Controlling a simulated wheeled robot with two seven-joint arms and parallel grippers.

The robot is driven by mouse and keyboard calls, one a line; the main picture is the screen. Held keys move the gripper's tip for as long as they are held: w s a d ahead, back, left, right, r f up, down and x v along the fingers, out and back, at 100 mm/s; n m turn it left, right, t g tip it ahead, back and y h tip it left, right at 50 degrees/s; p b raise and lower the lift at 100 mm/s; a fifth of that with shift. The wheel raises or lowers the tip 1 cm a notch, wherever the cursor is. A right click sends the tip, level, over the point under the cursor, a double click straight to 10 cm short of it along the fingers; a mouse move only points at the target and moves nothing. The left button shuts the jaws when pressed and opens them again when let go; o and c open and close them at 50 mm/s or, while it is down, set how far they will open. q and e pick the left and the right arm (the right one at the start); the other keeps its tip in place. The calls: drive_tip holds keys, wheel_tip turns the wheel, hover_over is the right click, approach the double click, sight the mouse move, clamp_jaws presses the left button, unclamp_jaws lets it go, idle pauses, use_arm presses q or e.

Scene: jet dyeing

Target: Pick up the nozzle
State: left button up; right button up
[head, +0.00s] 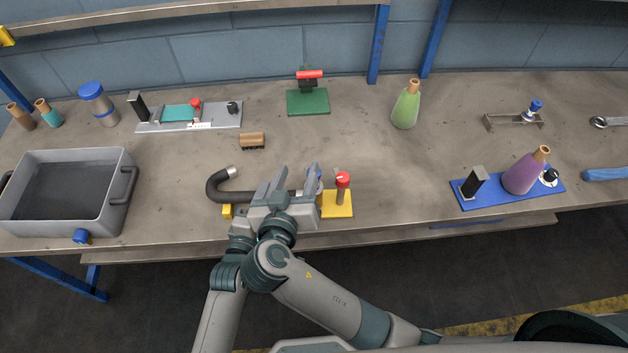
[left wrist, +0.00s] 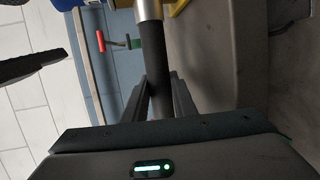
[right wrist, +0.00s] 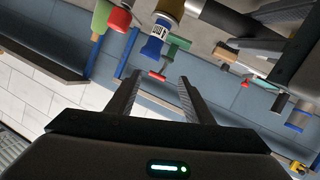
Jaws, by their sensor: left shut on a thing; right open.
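A dark hose (head: 236,196) with a metal end lies curved at the table's front, its other part running to a yellow base (head: 340,212) with a red knob (head: 343,179). My left gripper (left wrist: 159,95) is shut on the hose; a metal collar (left wrist: 149,10) shows beyond it. In the head view it is mostly hidden under my right gripper (head: 293,180). My right gripper is open and empty. A blue piece with a white label and metallic end (right wrist: 157,42) shows ahead of its fingers. I cannot tell for sure whether this is the nozzle.
A grey tub (head: 118,208) stands at left. A brown-topped block (head: 252,141) and a green plate with a red handle (head: 308,103) lie behind the grippers. A green flask (head: 406,105) and a blue plate (head: 487,195) with a purple flask are at right. The centre-right table is clear.

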drive_tip(key=s+f+m+t+h, duration=0.2)
drive_tip(key=s+f+m+h, duration=0.1)
drive_tip(key=s+m, duration=0.1)
drive_tip(key=shift+s+d+f+m, duration=0.35)
drive_tip(key=shift+s+m, duration=0.05)
drive_tip(key=shift+s, duration=0.1)
drive_tip(key=shift+w, duration=0.1)
drive_tip(key=shift+x, duration=3.35)
drive_tip(key=shift+r, duration=0.15)
drive_tip(key=x, duration=0.5)
drive_tip(key=shift+w+r, duration=0.1)
